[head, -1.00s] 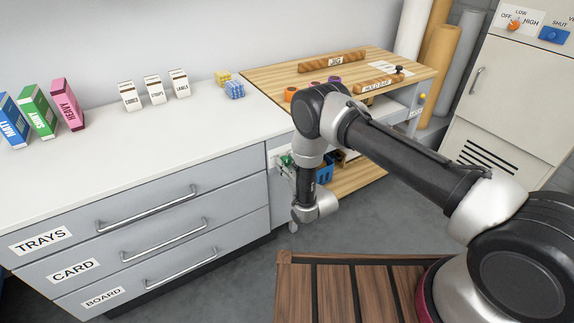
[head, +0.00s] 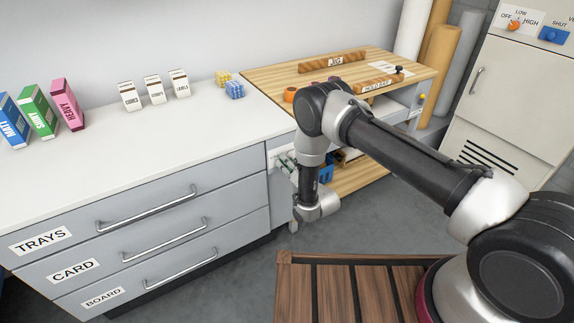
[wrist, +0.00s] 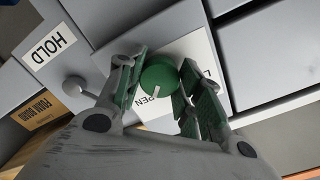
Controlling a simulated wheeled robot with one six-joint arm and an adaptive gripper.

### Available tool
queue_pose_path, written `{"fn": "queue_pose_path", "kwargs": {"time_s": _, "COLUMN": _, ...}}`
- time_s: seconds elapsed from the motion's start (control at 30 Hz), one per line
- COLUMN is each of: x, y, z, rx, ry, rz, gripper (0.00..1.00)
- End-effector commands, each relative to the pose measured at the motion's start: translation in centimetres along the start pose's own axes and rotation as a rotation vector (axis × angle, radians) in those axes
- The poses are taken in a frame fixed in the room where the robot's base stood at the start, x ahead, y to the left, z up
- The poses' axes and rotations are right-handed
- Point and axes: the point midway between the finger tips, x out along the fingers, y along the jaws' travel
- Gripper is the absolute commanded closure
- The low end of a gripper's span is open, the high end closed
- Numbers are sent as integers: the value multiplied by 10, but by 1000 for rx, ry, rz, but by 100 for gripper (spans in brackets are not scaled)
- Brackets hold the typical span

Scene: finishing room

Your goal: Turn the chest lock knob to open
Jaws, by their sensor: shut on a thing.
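The green lock knob (wrist: 159,74) sits on a white plate (wrist: 200,50) on the grey chest front in the wrist view. The plate shows the letters "PEN" below the knob and part of another word at the right. A pale mark shows at the knob's lower edge, on the "PEN" side. My gripper (wrist: 161,80) has its green-padded fingers on either side of the knob and is shut on it. In the head view my gripper (head: 284,160) is at the right end of the drawer unit; the knob cannot be made out there.
A grey round knob (wrist: 75,87) is beside a "HOLD" label (wrist: 50,47). A "FOAM BOARD" label (wrist: 40,111) is nearby. In the head view, drawers with bar handles (head: 150,208) stand left of my arm. A slatted wooden top (head: 330,290) lies below it.

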Motion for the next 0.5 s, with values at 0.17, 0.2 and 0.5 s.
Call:
{"fn": "queue_pose_path", "kwargs": {"time_s": 0.17, "x": -1, "y": 1, "z": 1, "rx": 29, "ry": -3, "rz": 1, "gripper": 88}}
{"fn": "queue_pose_path", "kwargs": {"time_s": 0.2, "x": -1, "y": 1, "z": 1, "rx": 31, "ry": -3, "rz": 1, "gripper": 88}}
{"fn": "queue_pose_path", "kwargs": {"time_s": 0.5, "x": -1, "y": 1, "z": 1, "rx": 35, "ry": -3, "rz": 1, "gripper": 88}}
